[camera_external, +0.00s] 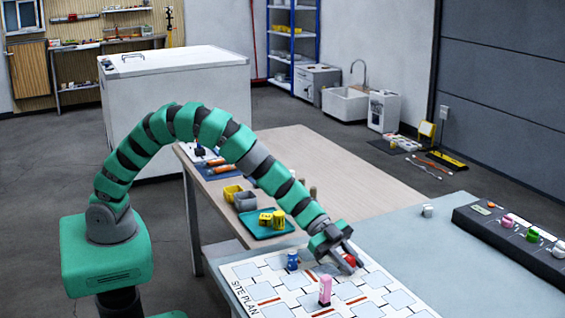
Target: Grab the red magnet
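A small red object (350,260), which looks like the red magnet, is at the upper right part of the white site plan board (262,292). My gripper (350,266) reaches down to it from the upper left. Contact between the fingers and the red object cannot be made out. Part of the red object is hidden by the fingers.
A pink figure (325,290) and a blue figure (292,261) stand on the board near my gripper. A teal tray (288,229) with yellow pieces lies behind.

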